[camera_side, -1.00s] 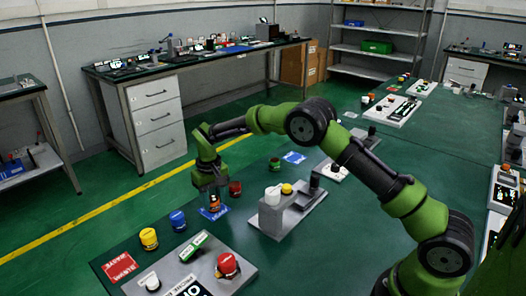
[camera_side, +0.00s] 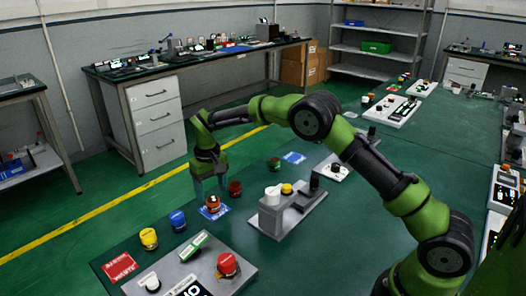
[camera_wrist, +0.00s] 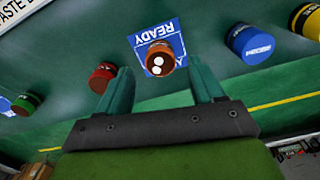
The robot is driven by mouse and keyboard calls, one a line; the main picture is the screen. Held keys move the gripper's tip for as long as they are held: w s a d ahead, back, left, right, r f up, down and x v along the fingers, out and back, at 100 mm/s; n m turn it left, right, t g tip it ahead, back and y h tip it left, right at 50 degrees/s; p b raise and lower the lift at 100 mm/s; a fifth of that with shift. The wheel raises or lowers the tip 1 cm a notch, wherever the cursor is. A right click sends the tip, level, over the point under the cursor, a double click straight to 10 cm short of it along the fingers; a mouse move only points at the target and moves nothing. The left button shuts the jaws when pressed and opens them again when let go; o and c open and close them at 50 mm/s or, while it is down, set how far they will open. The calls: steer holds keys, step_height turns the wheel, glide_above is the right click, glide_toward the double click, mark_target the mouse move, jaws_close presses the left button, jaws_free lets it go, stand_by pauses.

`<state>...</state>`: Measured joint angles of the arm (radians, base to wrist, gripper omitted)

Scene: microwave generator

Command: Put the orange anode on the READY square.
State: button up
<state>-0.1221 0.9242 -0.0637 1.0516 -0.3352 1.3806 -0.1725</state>
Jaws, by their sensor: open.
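The orange anode (camera_wrist: 160,58) stands on the blue READY square (camera_wrist: 146,36) in the wrist view, and blue shows around it. In the side view the anode (camera_side: 212,203) stands upright on the READY square (camera_side: 222,211) near the table's far edge. My gripper (camera_side: 210,190) is open above the anode in the side view, with its fingers clear of it. In the wrist view my gripper's two fingers (camera_wrist: 162,82) are spread apart with nothing between them, and the anode shows just beyond the tips.
A dark red cylinder (camera_side: 235,188) stands right of the anode, and a blue one (camera_side: 178,220) and a yellow one (camera_side: 149,238) stand left. A grey fixture (camera_side: 290,215) stands closer. A red WASTE square (camera_side: 120,267) and a panel with a red button (camera_side: 227,264) are front left.

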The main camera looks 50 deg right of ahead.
mark_target(213, 200)
steer(key=s+d+r+t, duration=0.1)
steer(key=s+r, duration=0.3)
steer(key=r, duration=1.1)
steer(key=s+r+t+y, duration=0.1)
steer(key=s+r+t, duration=0.1)
steer(key=s+r, duration=0.6)
steer(key=s+f+m+t, duration=0.1)
steer(key=s+f+t, duration=0.1)
steer(key=s, duration=0.8)
steer(key=s+f+m+t+y, duration=0.1)
steer(key=s+f+t, duration=0.1)
steer(key=s, duration=0.8)
steer(key=shift+d, duration=0.4)
steer(key=shift+s, duration=0.1)
